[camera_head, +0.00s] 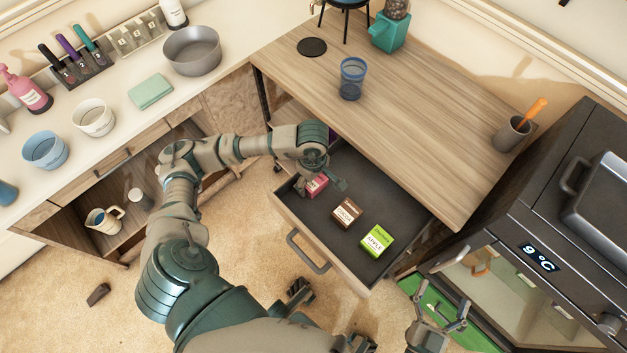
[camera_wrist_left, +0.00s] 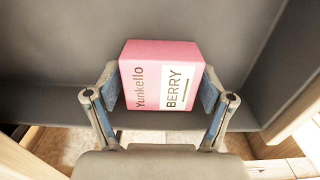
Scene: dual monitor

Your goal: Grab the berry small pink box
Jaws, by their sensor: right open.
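The pink berry box (camera_head: 316,186) lies in the open drawer, at its left end. In the left wrist view the box (camera_wrist_left: 161,80) shows its "Yunkello BERRY" label. My left gripper (camera_head: 320,184) is over the box with one finger on each side. In the left wrist view its fingertips (camera_wrist_left: 161,88) flank the box closely; the head view shows a small gap at the right finger. It looks open, and contact is not clear. My right gripper (camera_head: 441,312) is open and empty at the lower right, away from the drawer.
A brown box (camera_head: 346,212) and a green apple box (camera_head: 377,240) sit in the drawer (camera_head: 405,212), right of the pink one. The drawer walls and the wooden desk (camera_head: 420,110) above bound the space. A dark oven-like appliance (camera_head: 540,240) stands at right.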

